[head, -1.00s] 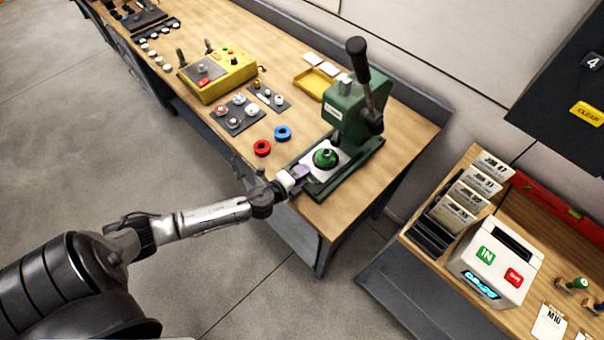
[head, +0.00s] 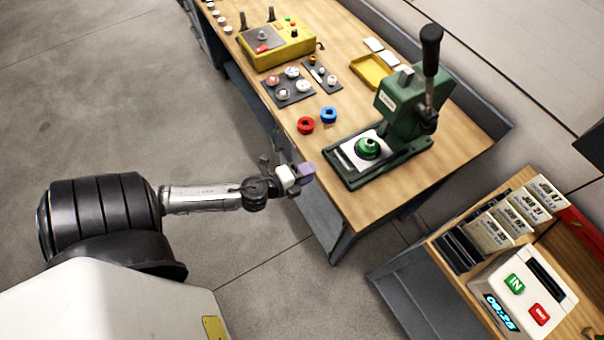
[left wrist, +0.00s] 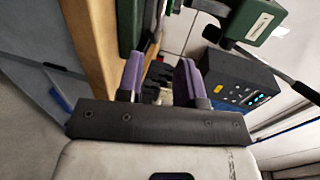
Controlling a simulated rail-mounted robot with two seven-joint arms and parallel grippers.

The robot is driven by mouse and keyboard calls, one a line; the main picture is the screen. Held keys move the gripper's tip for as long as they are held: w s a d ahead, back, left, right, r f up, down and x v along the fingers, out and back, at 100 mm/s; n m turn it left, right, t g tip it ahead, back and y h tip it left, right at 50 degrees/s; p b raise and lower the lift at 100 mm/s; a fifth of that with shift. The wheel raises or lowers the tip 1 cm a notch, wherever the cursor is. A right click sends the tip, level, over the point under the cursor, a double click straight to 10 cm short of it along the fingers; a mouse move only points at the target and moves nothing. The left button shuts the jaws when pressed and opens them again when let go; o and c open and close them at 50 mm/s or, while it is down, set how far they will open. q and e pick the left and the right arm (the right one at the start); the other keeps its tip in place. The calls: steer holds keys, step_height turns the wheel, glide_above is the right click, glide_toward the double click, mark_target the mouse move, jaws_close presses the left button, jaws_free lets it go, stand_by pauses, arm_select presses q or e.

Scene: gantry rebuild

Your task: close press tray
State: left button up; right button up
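The green press (head: 400,110) stands on the wooden bench, its lever upright. Its tray (head: 345,160), a light plate on the dark green base, carries a round green piece (head: 368,148) and lies in front of the press column. I cannot tell how far the tray is slid in. My left gripper (head: 304,174) is just off the bench's front edge, left of the tray and apart from it. In the left wrist view its two purple fingers (left wrist: 158,78) are spread, with nothing seen held between them. Green press parts (left wrist: 262,18) show beyond. My right gripper is in neither view.
A yellow control box (head: 277,46) and a yellow tray (head: 371,70) are farther back. A second bench at right holds a white time clock (head: 525,290). Floor is open at left.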

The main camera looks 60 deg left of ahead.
arm_select(q)
steer(key=shift+v, duration=0.8)
